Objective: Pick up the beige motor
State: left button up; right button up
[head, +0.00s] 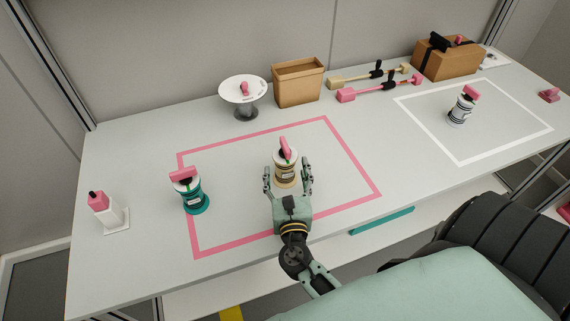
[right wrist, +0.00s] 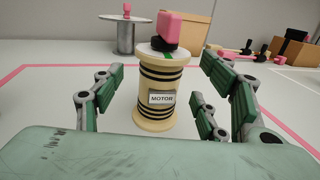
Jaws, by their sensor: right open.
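The beige motor (head: 286,174) stands upright inside the pink square outline on the table. It is a spool shape with black bands, a "MOTOR" label and a pink piece on top. In the right wrist view the motor (right wrist: 157,95) stands between the spread fingers, with visible room on both sides. My right gripper (head: 287,180) is open around the motor's near side and does not grip it. The right gripper's green fingers also show in the right wrist view (right wrist: 160,100). My left gripper is not in view.
A teal motor (head: 193,196) stands left of the beige one, and a white post with a pink top (head: 104,212) further left. A round stand (head: 244,108), a brown bin (head: 298,86) and tools (head: 378,88) are behind. A black-banded motor (head: 461,109) stands in the white outline.

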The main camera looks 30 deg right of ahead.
aim_at(287, 169)
jog(key=x, duration=0.4)
jog(key=shift+w+d+f+p, duration=0.1)
jog(key=shift+d+f+p, duration=0.15)
jog(key=shift+p, duration=0.1)
jog(key=shift+w, duration=0.2)
jog(key=shift+c, duration=0.3)
jog(key=c, duration=1.5)
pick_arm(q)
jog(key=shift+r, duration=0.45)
pick_arm(e)
jog(key=shift+c, duration=0.4)
jog(key=shift+r, duration=0.15)
